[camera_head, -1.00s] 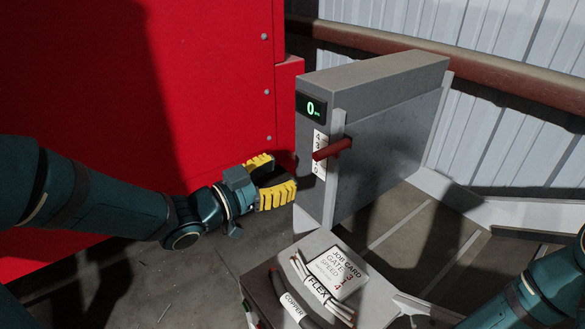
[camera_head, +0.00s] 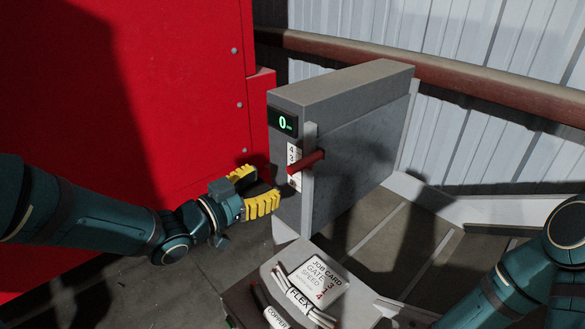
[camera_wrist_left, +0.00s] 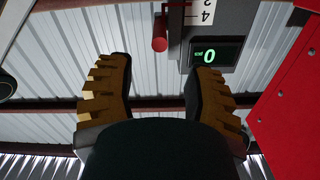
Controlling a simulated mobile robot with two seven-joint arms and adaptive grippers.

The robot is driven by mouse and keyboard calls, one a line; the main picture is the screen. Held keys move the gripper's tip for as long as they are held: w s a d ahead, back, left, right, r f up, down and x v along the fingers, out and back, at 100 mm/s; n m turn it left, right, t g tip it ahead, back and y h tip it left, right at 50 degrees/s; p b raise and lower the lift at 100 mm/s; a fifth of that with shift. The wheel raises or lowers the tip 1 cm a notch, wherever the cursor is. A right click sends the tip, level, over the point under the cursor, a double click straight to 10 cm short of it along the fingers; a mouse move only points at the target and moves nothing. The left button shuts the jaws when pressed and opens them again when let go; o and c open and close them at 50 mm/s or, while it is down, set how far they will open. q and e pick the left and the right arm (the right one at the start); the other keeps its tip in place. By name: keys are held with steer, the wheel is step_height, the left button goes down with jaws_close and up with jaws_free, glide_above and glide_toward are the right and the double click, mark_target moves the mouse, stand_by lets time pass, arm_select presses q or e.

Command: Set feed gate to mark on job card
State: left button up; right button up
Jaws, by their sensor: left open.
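The feed gate (camera_head: 355,150) is a grey upright panel. Its red handle (camera_head: 306,160) sticks out beside a white number scale (camera_head: 294,155), where 4 and 3 show above the handle; lower marks are partly hidden. The job card (camera_head: 318,279) reads gate 3, speed 4. My left gripper (camera_head: 265,187) is open and empty, just left of and below the handle, apart from it. In the left wrist view the handle (camera_wrist_left: 160,44) is beyond the gap between the yellow fingers. My right gripper is out of view; only its arm shows at lower right.
A green-lit display (camera_head: 283,121) on the gate housing reads 0. A large red cabinet (camera_head: 185,100) stands close behind my left arm. Cable pieces labelled FLEX (camera_head: 301,297) and COPPER (camera_head: 275,318) lie beside the card. A rusty rail (camera_head: 470,84) runs behind.

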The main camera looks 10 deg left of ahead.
mark_target(286, 173)
arm_select(q)
steer(key=x, duration=0.8)
steer(key=shift+w+d, duration=0.25)
steer(key=shift+w, duration=0.05)
steer(key=shift+o, duration=0.3)
jaws_close()
